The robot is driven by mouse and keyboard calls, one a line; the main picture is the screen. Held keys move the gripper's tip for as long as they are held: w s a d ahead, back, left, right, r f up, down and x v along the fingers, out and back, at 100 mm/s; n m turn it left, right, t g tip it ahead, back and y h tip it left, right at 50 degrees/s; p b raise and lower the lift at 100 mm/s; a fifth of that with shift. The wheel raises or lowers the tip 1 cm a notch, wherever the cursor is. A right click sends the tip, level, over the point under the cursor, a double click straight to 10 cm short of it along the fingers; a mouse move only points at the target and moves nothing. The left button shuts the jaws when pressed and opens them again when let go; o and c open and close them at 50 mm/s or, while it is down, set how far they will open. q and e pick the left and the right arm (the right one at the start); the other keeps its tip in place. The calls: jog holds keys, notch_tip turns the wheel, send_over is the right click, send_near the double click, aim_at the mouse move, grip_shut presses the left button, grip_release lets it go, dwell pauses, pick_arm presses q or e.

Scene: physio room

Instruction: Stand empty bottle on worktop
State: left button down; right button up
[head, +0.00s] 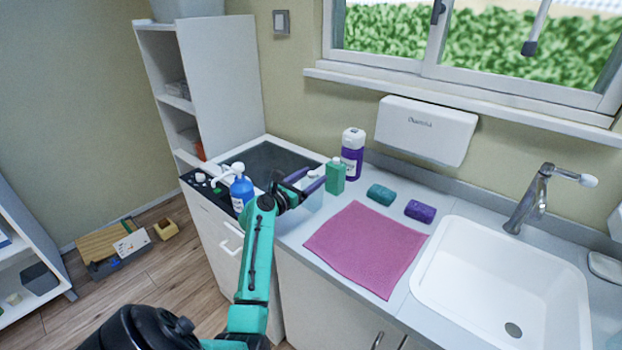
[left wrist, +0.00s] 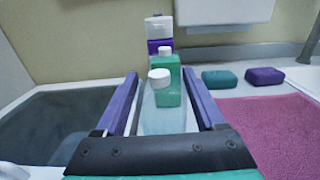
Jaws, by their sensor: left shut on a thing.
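My left gripper (head: 300,187), with purple fingers, is over the worktop (head: 297,228), left of the pink cloth. It is shut on a clear, see-through bottle with a white cap (head: 313,174). In the left wrist view the clear bottle (left wrist: 160,119) sits between the two fingers (left wrist: 162,105), cap up and roughly upright. I cannot tell whether its base touches the worktop. A green bottle (head: 336,178) with a white cap stands just behind it, and shows behind the cap in the left wrist view (left wrist: 168,72). My right gripper is not in view.
A purple-and-white container (head: 352,155) stands behind the green bottle. A blue pump bottle (head: 241,190) stands left, by a dark tray surface (head: 268,160).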

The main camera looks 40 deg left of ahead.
pick_arm(q)
jog(key=shift+f, duration=0.1)
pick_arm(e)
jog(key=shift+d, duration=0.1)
pick_arm(q)
jog(key=shift+c, duration=1)
grip_release()
jog(key=shift+o, duration=1)
jog(key=shift+r, duration=0.25)
jog(key=s+b, duration=0.1)
jog(key=s, duration=1.1)
jog(key=shift+d+b, duration=0.15)
jog(key=shift+b, duration=0.2)
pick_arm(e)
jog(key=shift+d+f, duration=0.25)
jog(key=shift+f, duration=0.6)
pick_arm(q)
jog(key=shift+f, duration=0.1)
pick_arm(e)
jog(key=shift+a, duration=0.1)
